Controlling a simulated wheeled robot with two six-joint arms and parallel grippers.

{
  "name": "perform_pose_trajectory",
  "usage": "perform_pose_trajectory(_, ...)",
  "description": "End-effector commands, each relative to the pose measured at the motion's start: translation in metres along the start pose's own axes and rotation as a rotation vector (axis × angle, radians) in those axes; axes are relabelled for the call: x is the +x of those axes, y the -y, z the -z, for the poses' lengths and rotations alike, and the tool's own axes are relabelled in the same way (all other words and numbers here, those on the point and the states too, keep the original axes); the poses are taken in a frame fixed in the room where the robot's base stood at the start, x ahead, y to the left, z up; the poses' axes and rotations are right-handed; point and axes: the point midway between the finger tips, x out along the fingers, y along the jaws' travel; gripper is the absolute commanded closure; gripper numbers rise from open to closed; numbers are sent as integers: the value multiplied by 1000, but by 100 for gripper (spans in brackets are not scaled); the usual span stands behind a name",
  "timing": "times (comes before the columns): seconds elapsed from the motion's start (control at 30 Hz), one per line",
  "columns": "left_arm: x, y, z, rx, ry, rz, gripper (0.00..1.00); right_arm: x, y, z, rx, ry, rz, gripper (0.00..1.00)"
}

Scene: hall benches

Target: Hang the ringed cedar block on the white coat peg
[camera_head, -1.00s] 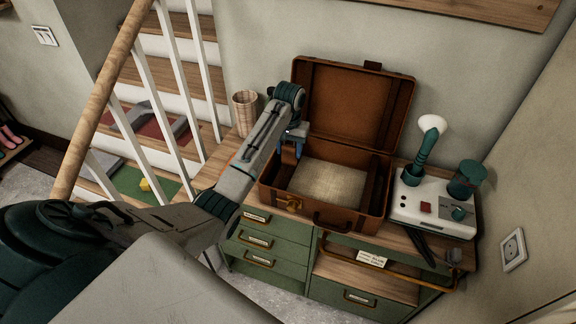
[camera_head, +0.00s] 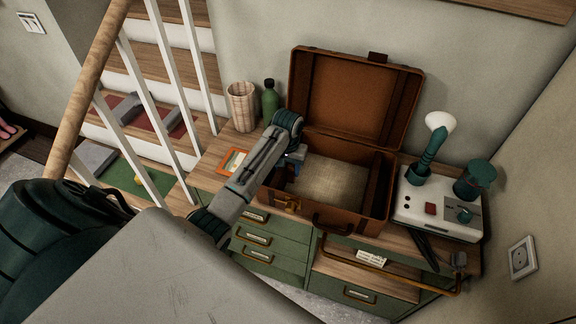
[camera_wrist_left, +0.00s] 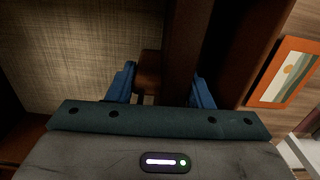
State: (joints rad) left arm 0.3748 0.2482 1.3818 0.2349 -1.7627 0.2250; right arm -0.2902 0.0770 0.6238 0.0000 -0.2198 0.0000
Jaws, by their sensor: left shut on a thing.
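My left gripper (camera_head: 292,168) is at the left side of the open brown suitcase (camera_head: 330,224), low over its near left part. In the left wrist view its blue fingers (camera_wrist_left: 162,88) stand around a small brown block (camera_wrist_left: 148,70), which I take to be the cedar block. The gripper is shut on it. Its ring cannot be made out, and in the head view my arm hides the block. The white coat peg is not seen in any view. My right gripper is not in view.
The suitcase stands on a green drawer cabinet (camera_head: 275,240). Its raised lid (camera_head: 355,100) is behind. A white device (camera_head: 437,215) stands right of it. A woven cup (camera_head: 241,105), a green bottle (camera_head: 270,97) and an orange-framed picture (camera_head: 233,162) are left. A stair railing (camera_head: 95,85) is further left.

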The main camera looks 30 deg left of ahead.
Motion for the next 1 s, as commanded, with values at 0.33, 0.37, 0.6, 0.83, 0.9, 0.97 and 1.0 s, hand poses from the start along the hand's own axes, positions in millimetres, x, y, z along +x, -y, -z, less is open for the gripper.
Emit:
perform_pose_trajectory(0.33, 6, 0, 0, 0, -1, 0, 32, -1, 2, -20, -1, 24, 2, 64)
perform_pose_trajectory(0.37, 6, 0, 0, 0, -1, 0, 32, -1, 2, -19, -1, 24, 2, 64)
perform_pose_trajectory(0.6, 5, 0, 1, 0, -1, 0, 32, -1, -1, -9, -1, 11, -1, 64)
perform_pose_trajectory(0.83, -16, 0, 2, 1, -7, 0, 32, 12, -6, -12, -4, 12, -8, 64)
perform_pose_trajectory(0.9, -25, 0, 2, 2, -7, 0, 32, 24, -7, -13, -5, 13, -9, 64)
perform_pose_trajectory(0.97, -36, -1, 3, 2, -8, -1, 32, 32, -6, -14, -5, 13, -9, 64)
perform_pose_trajectory(1.0, -44, -1, 3, 1, -8, -1, 32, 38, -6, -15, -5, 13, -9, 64)
